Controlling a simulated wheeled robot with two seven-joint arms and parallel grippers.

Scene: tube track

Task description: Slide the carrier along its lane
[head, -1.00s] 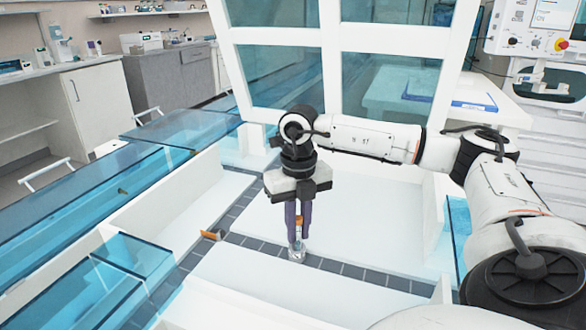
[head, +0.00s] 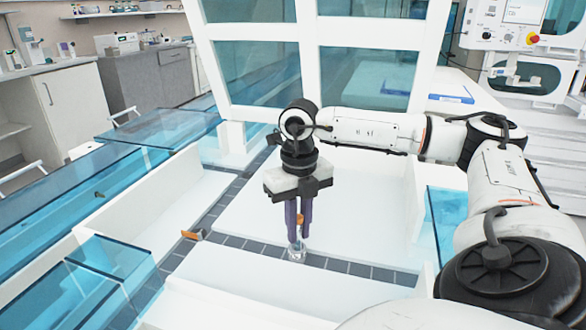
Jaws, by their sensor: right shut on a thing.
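The carrier (head: 297,254) is a small clear and silvery puck with a tube, standing upright on the dark tiled lane (head: 345,266). My right gripper (head: 299,236) comes down from above with purple fingers and is shut on the carrier's upper part. The fingers hide part of the tube; an orange bit shows between them. The lane runs across the white deck and meets another dark lane (head: 213,209) that leads away to the back. My left gripper is not in view.
A small orange-brown piece (head: 192,235) sits at the lane junction, left of the carrier. White deck panels (head: 240,278) border the lane. Blue clear covers (head: 110,262) stand at the left, and a white frame with glass (head: 315,60) rises behind.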

